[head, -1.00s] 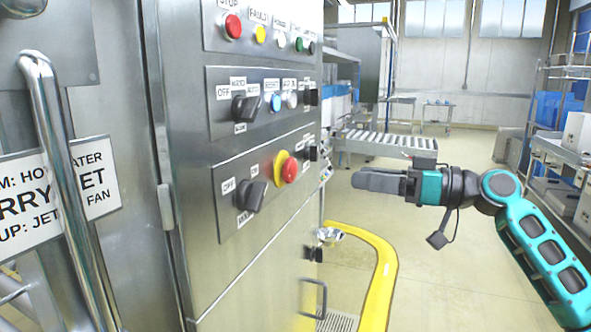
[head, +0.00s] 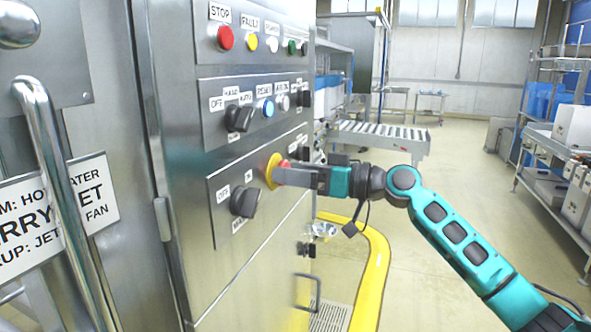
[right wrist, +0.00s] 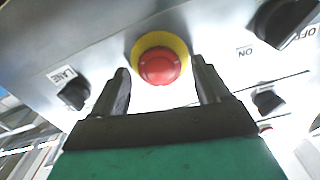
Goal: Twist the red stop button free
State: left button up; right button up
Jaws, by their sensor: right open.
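The red stop button (right wrist: 160,68) sits on a yellow round base (right wrist: 159,43) on the lower control plate. In the head view the yellow base (head: 271,170) and a sliver of the red button (head: 284,165) show beside my fingers. My right gripper (head: 290,175) points at the button from the right. In the right wrist view my right gripper (right wrist: 163,84) is open, with one finger to each side of the red button and the button's face bare between the tips. I cannot tell whether the fingers touch it. My left gripper is out of view.
A black rotary knob (head: 244,202) is on the same plate, left of the button. The upper plate holds another black knob (head: 238,118) and a blue button (head: 268,108). A yellow rail (head: 374,270) curves below; open floor lies right.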

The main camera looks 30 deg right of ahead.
jog(key=c, duration=1.1)
jog(key=shift+o, duration=0.2)
jog(key=m+p, duration=0.3)
jog(key=m, duration=0.4)
jog(key=shift+w+p, duration=0.1)
jog(key=shift+p, duration=0.2)
jog(key=shift+m, duration=0.3)
